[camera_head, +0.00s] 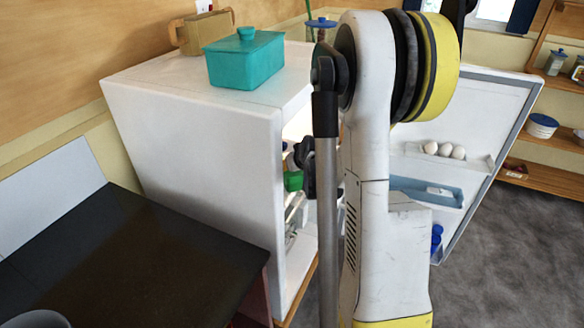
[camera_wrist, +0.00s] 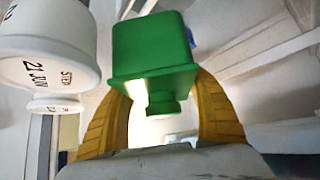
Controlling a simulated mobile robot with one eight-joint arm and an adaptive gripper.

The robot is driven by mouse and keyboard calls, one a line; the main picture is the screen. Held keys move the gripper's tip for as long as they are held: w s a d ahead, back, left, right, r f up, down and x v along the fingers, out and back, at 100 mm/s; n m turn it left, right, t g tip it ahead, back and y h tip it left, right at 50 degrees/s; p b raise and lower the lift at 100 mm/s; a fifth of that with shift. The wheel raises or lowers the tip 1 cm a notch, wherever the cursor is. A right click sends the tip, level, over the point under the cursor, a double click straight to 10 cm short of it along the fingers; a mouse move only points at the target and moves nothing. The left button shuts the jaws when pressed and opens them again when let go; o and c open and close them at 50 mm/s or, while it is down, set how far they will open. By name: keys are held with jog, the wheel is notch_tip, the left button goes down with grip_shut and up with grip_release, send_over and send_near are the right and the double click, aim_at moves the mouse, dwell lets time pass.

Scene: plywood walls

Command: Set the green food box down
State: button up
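The green food box (camera_wrist: 152,50) has a small knob on its lid and sits between the two yellow fingers of my gripper (camera_wrist: 163,88) in the wrist view. The fingers curve in to its sides and appear shut on it; their tips are partly hidden by the box. In the head view the green box (camera_head: 293,181) shows only in part, inside the open white fridge (camera_head: 200,140), beside my dark gripper (camera_head: 306,165). My arm and the fridge wall hide much of it. I cannot tell whether the box touches a shelf.
A white jar with dark lettering (camera_wrist: 45,45) is close on the left in the wrist view. The open fridge door (camera_head: 490,120) holds eggs (camera_head: 445,150) and a blue tray (camera_head: 425,192). A teal box (camera_head: 245,62) stands on the fridge. A dark counter (camera_head: 130,260) is at left.

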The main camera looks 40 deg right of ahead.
jog(key=o, duration=0.5)
jog(key=shift+r, duration=0.1)
jog(key=p+v, duration=0.4)
jog(key=v, duration=0.8)
jog(key=shift+s+d+p, duration=0.1)
jog(key=shift+p, duration=0.2)
